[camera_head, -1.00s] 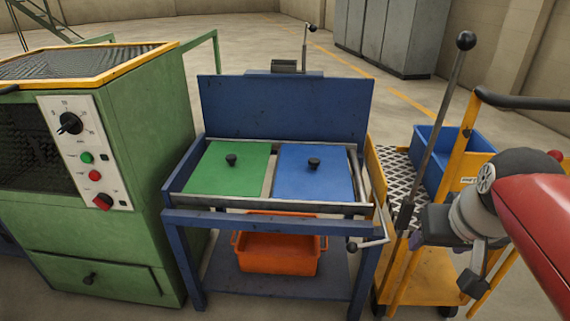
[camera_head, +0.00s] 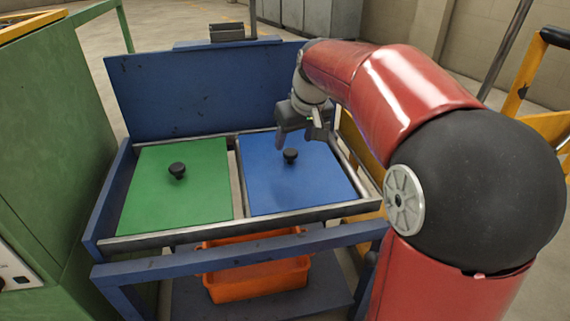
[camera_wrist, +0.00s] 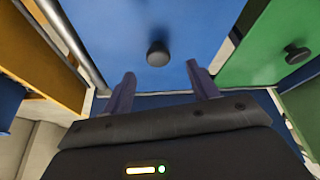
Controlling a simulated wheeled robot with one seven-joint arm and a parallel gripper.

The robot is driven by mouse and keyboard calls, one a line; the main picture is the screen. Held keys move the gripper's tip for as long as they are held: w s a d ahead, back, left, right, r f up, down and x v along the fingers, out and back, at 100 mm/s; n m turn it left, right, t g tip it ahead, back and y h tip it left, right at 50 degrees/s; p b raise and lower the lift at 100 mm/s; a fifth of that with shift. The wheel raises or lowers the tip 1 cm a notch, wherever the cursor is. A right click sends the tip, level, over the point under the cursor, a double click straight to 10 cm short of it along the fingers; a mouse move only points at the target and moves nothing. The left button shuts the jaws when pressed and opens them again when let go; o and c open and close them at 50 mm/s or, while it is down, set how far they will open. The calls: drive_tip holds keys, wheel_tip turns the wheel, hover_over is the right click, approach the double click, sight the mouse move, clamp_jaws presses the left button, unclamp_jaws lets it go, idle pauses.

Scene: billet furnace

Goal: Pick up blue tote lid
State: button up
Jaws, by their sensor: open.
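The blue tote lid (camera_head: 298,182) lies flat in the right half of the blue workbench's metal frame. Its black knob (camera_head: 290,155) stands upright near its middle. In the wrist view the blue lid (camera_wrist: 200,30) fills the upper middle, with its knob (camera_wrist: 157,54) beyond and between the fingertips. My gripper (camera_head: 306,133) hangs over the far part of the lid, close to the knob but apart from it. In the wrist view my gripper (camera_wrist: 164,82) is open and empty, its two fingers spread on either side of the knob's line.
A green lid (camera_head: 180,185) with a black knob lies left of the blue one. A raised blue back panel (camera_head: 200,90) stands behind the lids. An orange bin (camera_head: 258,278) sits on the lower shelf. A green cabinet (camera_head: 50,150) stands left; a yellow cart (camera_head: 555,125) is right.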

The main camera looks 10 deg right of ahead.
sight(291, 151)
drive_tip(key=b+x, duration=0.1)
drive_tip(key=x, duration=0.4)
drive_tip(key=shift+d, duration=0.15)
clamp_jaws()
